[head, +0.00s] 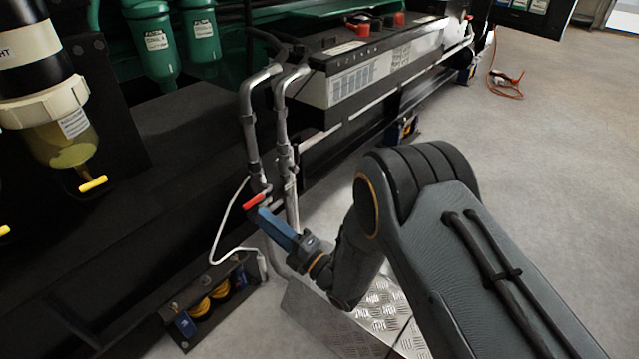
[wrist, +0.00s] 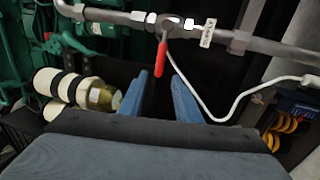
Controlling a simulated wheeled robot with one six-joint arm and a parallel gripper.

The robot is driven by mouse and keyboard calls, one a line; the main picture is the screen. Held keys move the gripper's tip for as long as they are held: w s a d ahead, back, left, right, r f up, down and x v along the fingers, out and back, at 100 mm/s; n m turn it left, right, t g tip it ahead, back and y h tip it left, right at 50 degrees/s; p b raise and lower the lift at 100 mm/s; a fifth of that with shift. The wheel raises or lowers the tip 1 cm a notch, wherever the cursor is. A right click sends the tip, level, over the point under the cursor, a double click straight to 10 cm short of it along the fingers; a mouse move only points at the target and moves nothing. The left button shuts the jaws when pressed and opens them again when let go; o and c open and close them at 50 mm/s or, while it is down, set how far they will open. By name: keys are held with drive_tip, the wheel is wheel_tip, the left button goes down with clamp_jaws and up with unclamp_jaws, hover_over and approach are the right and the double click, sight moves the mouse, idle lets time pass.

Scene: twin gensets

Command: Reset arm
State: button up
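My gripper (wrist: 160,98) shows in the wrist view as two blue fingers with a clear gap between them. It is open and I see nothing held in it. The red valve handle (wrist: 160,58) on the grey pipe hangs just beyond the fingertips, in line with the gap; I cannot tell how far off it is. In the head view my gripper (head: 262,212) is a blue shape close to the red handle (head: 253,202) and the grey vertical pipes. My dark arm reaches in from the lower right.
Grey pipes (head: 248,120) rise beside the black genset frame. A white hose (head: 222,228) loops down left of them. A spring mount (head: 205,302) and a chequer-plate step (head: 385,318) are below. A filter bowl (head: 65,145) hangs at left. Open floor (head: 550,140) lies right.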

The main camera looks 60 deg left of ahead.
drive_tip(key=w+d+r+m+t+h, duration=0.2)
drive_tip(key=w+r+m+t, duration=0.25)
drive_tip(key=w, duration=0.55)
drive_tip(key=w+d+r+m+t+h, duration=0.1)
drive_tip(key=w+r+m+t+h, duration=0.3)
drive_tip(key=w, duration=0.5)
drive_tip(key=w+d+r+m+t+h, duration=0.1)
drive_tip(key=w+d+r+m+h, duration=0.3)
drive_tip(key=d, duration=0.6)
drive_tip(key=w+d+m+t+h, duration=0.1)
drive_tip(key=w+d+m+t, duration=0.1)
drive_tip(key=w+d+m, duration=0.6)
drive_tip(key=s+d+r+m+g+h, duration=0.1)
drive_tip(key=s+d+r+m+h, duration=0.15)
drive_tip(key=d, duration=0.75)
drive_tip(key=s+d+r+m+g+h, duration=0.1)
drive_tip(key=s+d+m+h, duration=0.25)
drive_tip(key=d, duration=0.75)
drive_tip(key=s+d+r+m+g+h, duration=0.2)
drive_tip(key=s+d+m+g, duration=0.35)
drive_tip(key=s+d, duration=0.7)
drive_tip(key=d+r+m+t+p, duration=0.1)
drive_tip(key=d+r+m+p, duration=0.3)
drive_tip(key=d+r+p, duration=0.6)
drive_tip(key=w+d+r+m+t+p, duration=0.1)
drive_tip(key=d+r+m+p, duration=0.3)
drive_tip(key=d+r+p, duration=0.6)
wheel_tip(320, 180, up, 5)
drive_tip(key=p, duration=0.7)
drive_tip(key=shift+d, duration=0.3)
